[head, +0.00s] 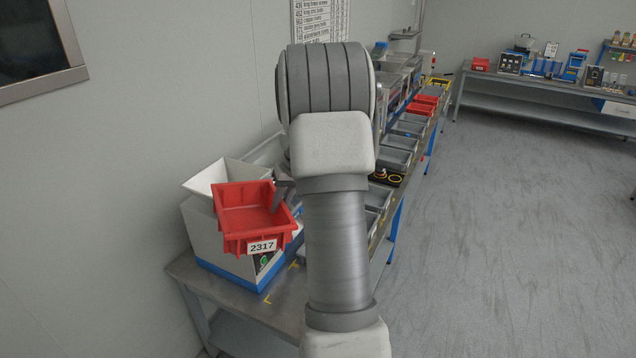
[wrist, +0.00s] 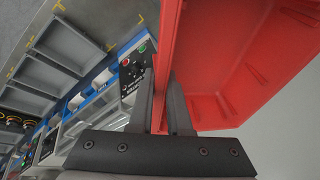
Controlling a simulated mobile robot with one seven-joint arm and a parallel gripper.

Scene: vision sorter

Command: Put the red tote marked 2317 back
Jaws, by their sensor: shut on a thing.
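The red tote marked 2317 (head: 240,219) is held up in front of the white hopper box at the left end of the bench in the head view. It looks empty and roughly level, a little tilted. My gripper (head: 284,186) is shut on its right wall. In the wrist view my gripper (wrist: 161,95) has one finger on each side of the red wall of the tote (wrist: 225,70). My arm hides part of the bench behind it in the head view.
The white box with a blue base (head: 216,256) stands behind and below the tote. Grey trays (head: 400,142) line the long bench, with red totes (head: 424,104) farther along. A second bench (head: 540,88) stands at the back right. The floor right of the bench is clear.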

